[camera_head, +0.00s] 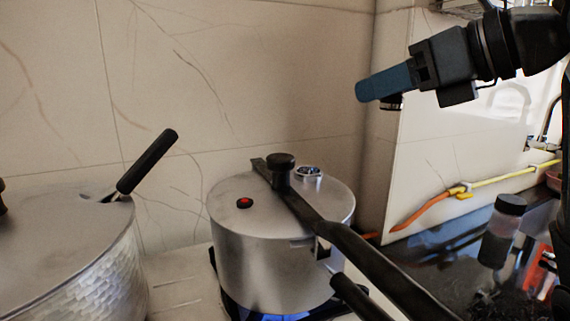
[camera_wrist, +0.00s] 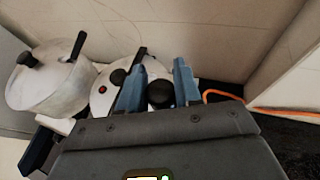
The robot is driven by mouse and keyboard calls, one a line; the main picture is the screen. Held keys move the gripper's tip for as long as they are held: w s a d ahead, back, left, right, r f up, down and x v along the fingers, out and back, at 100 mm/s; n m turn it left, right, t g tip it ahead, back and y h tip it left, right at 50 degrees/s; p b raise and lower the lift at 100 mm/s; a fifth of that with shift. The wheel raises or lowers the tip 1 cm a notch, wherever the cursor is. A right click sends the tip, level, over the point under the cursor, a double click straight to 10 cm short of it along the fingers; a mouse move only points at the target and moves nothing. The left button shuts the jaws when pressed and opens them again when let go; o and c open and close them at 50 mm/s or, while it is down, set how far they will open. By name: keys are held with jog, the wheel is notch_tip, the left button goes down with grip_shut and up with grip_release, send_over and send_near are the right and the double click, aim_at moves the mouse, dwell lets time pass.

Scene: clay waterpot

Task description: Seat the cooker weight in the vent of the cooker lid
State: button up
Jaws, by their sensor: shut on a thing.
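My gripper (camera_head: 368,90) has blue fingers and is up at the right, above and right of the pressure cooker and well apart from it. It is shut on the cooker weight (camera_head: 391,102), a small dark piece whose lower part shows under the fingers. In the wrist view the weight (camera_wrist: 160,94) is a black round shape between the two fingers (camera_wrist: 159,70). The cooker lid (camera_head: 228,188) is on the silver cooker, with a black knob, a long black handle and a red button. A small metallic fitting (camera_head: 309,172), apparently the vent, is right of the knob.
A hammered pot (camera_head: 80,270) with a black-handled utensil stands at left. The cooker sits over a blue burner flame (camera_head: 280,317). A tiled wall is close behind. A jar (camera_head: 500,232) and an orange-yellow hose (camera_head: 430,206) are at right. The air above the lid is clear.

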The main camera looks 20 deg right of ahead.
jog(key=w+a+f, duration=0.4)
jog(key=w+a, duration=0.1)
jog(key=w+a+f+p, duration=0.1)
jog(key=w+a+f, duration=0.1)
jog(key=w, duration=0.1)
jog(key=shift+a+f, duration=0.15)
jog(key=shift+f, duration=0.15)
jog(key=shift+w+a+f, duration=0.1)
jog(key=shift+f, duration=2)
jog(key=shift+f, duration=0.2)
jog(key=o, duration=0.8)
jog(key=shift+r, duration=0.1)
